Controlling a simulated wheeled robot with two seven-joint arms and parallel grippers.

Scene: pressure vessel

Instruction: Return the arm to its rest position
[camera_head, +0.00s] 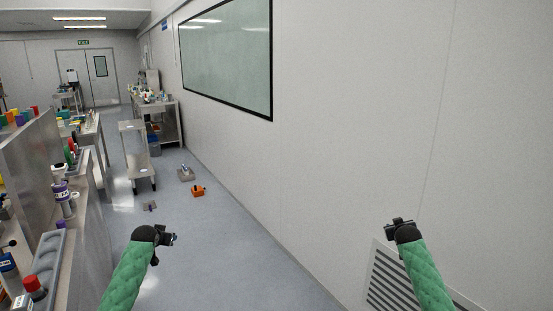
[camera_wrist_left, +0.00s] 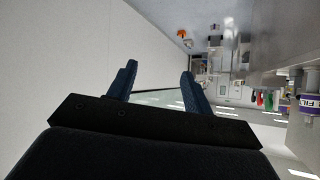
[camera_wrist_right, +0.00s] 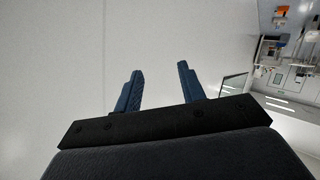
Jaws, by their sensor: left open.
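My left arm, in a green sleeve, comes up from the bottom left of the head view. Its gripper (camera_head: 170,238) is over the floor, clear of the shelves. In the left wrist view the two blue fingers (camera_wrist_left: 157,80) stand apart with nothing between them. My right arm, also in a green sleeve, comes up at the lower right. Its gripper (camera_head: 392,224) is in front of the white wall. In the right wrist view its blue fingers (camera_wrist_right: 159,82) stand apart and empty. Neither gripper touches anything.
Metal shelving (camera_head: 85,235) with bottles and jars runs along the left. A steel cart (camera_head: 134,128) stands further back. An orange object (camera_head: 198,190) lies on the floor. A wall vent (camera_head: 385,285) is near my right arm. The floor between shelves and wall is mostly free.

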